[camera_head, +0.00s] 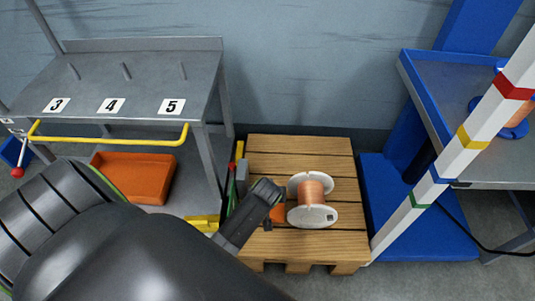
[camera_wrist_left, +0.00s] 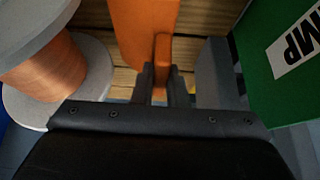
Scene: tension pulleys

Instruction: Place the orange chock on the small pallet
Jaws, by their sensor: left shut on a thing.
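The orange chock (camera_head: 278,214) shows in the head view just right of my left gripper (camera_head: 268,222), partly hidden by it. In the left wrist view the orange chock (camera_wrist_left: 145,25) has an upright grip between the fingers of my left gripper (camera_wrist_left: 162,82), which is shut on it. The small pallet (camera_head: 300,150) is wooden and lies below the chock. I cannot tell whether the chock touches the boards. My right gripper is not in view.
A white spool with copper wire (camera_head: 312,196) stands on the pallet, close right of the chock. In the left wrist view a green labelled thing (camera_wrist_left: 275,75) is at the right. A grey bench (camera_head: 130,75) is at left, over an orange tray (camera_head: 135,178). A striped post (camera_head: 445,165) is at right.

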